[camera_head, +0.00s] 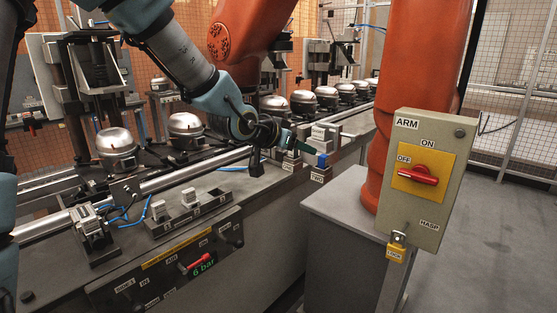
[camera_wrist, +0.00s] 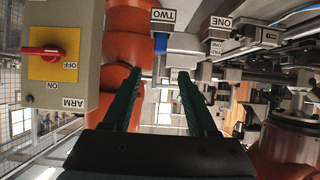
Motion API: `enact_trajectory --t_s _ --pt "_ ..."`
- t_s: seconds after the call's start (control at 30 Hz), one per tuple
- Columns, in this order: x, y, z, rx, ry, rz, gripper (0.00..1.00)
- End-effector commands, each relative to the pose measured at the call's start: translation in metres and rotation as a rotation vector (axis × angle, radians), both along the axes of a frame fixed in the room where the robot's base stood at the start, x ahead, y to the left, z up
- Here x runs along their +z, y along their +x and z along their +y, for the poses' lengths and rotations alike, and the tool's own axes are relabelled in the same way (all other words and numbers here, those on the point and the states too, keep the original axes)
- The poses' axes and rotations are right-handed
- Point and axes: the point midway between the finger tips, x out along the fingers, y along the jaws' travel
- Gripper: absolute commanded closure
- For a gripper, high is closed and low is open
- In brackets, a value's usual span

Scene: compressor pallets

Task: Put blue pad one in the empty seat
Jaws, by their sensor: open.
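My gripper (camera_head: 300,146) is open and empty, reaching right over the bench edge; its two dark green fingers show in the wrist view (camera_wrist: 159,74). A blue pad (camera_head: 322,160) stands at the holder marked TWO (camera_head: 318,175), just beyond and below the fingertips. In the wrist view the blue pad (camera_wrist: 161,43) lies ahead of the gap between the fingers, apart from them. A holder marked ONE (camera_wrist: 216,47) is beside it; I see no blue on it.
Silver domed compressors (camera_head: 117,146) stand on the line behind my arm. An orange robot arm (camera_head: 245,35) is behind my gripper. A switch box marked ARM (camera_head: 425,190) with a red handle stands at right. A clamp (camera_head: 90,228) and blue hose are on the bench.

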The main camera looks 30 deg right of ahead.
Motion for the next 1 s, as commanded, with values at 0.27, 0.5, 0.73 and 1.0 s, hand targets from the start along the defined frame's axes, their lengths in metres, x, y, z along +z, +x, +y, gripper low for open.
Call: enact_trajectory --t_s 0.27,0.5,0.73,1.0 --pt "0.000 0.001 0.004 0.005 0.006 0.001 0.41" --pt "-0.039 0.062 0.106 0.239 0.211 0.058 0.41" --pt "-0.081 0.091 0.319 0.690 0.508 0.302 0.41" --pt "-0.095 0.021 0.472 1.064 0.633 0.672 0.41"
